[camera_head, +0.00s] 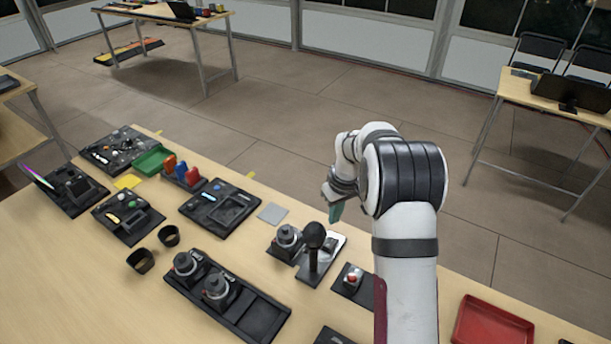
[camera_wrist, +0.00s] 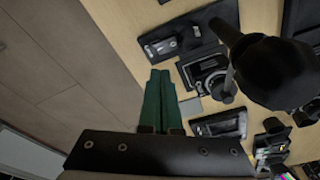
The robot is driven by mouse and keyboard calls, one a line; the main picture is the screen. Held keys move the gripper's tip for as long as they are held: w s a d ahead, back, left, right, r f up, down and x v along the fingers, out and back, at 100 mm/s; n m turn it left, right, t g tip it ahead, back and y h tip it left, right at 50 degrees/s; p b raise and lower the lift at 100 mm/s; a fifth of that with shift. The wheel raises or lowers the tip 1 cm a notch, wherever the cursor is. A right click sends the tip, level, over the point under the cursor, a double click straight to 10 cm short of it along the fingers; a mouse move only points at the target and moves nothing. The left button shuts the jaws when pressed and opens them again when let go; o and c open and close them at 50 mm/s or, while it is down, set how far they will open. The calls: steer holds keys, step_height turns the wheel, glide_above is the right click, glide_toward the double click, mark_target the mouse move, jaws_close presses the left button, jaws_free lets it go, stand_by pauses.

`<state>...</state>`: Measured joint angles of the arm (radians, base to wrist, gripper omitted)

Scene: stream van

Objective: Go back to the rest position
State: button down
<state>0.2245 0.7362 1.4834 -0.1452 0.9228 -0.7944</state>
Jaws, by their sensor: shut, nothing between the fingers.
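My gripper (camera_head: 337,210) hangs above the far edge of the table (camera_head: 60,290), just behind the black ball-topped lever (camera_head: 315,240). In the wrist view its two green fingers (camera_wrist: 160,85) lie side by side, shut with nothing between them. The lever's round knob (camera_wrist: 278,72) shows large to the right of the fingers and apart from them. My white arm rises from the front of the table and bends at a dark-banded joint.
Near the arm stand a red-button box (camera_head: 352,280), a black panel with two knobs (camera_head: 235,305) and a red tray (camera_head: 490,325). Panels, two black cups and a green tray (camera_head: 153,160) lie to the left. Open floor (camera_head: 270,120) lies beyond the table.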

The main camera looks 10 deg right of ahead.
steer(key=s+a+r+m+t, duration=0.2)
steer(key=s+a+r, duration=0.3)
steer(key=s+r, duration=0.4)
steer(key=s+a+r+m+t, duration=0.25)
steer(key=s+a+r, duration=0.35)
steer(key=r, duration=0.5)
steer(key=s+a+m+y, duration=0.1)
steer(key=s+a+m, duration=0.1)
steer(key=s, duration=0.8)
steer(key=s+f+m+g, duration=0.2)
steer(key=s+f+g, duration=0.4)
steer(key=s, duration=0.4)
steer(key=shift+s+f, duration=0.4)
steer(key=shift+f, duration=0.4)
